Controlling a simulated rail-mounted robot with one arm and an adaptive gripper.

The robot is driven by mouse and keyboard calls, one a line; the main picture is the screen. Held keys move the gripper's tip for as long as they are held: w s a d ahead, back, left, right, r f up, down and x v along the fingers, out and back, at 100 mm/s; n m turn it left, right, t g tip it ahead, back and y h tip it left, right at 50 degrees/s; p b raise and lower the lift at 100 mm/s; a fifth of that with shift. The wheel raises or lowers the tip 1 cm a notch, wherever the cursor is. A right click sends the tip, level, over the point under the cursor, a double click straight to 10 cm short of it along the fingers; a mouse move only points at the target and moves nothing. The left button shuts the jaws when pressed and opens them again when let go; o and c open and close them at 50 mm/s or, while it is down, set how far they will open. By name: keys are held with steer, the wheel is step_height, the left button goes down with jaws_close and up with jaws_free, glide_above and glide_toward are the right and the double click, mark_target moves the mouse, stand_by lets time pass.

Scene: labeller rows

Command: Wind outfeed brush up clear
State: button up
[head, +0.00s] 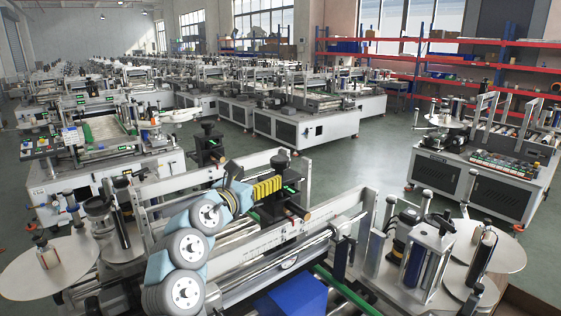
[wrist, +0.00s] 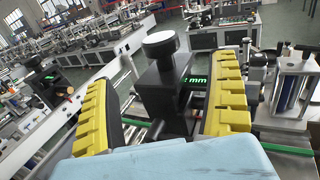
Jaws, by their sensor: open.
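A black adjuster with a round knob (head: 280,160) stands on the near labeller; the knob (wrist: 160,44) has a pale top in the wrist view. Below it is a black block (wrist: 163,90) with a lit green display (wrist: 197,80) ending in "mm". My gripper (wrist: 166,75) is open, its yellow ribbed fingers on either side of the knob and block. A visible gap separates each finger from the knob. In the head view my gripper (head: 268,189) is just left of the adjuster. I cannot pick out the brush itself in either view.
A similar black adjuster (head: 208,145) stands further left. Metal rails (head: 262,240) run across the near machine, with a blue box (head: 290,298) below. Label discs (head: 50,266) and a roller unit (head: 427,250) flank it. Open green floor (head: 350,170) lies behind.

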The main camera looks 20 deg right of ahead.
mark_target(280, 158)
steer(key=shift+x, duration=5.8)
steer(key=shift+w+d, duration=0.2)
steer(key=c, duration=1.2)
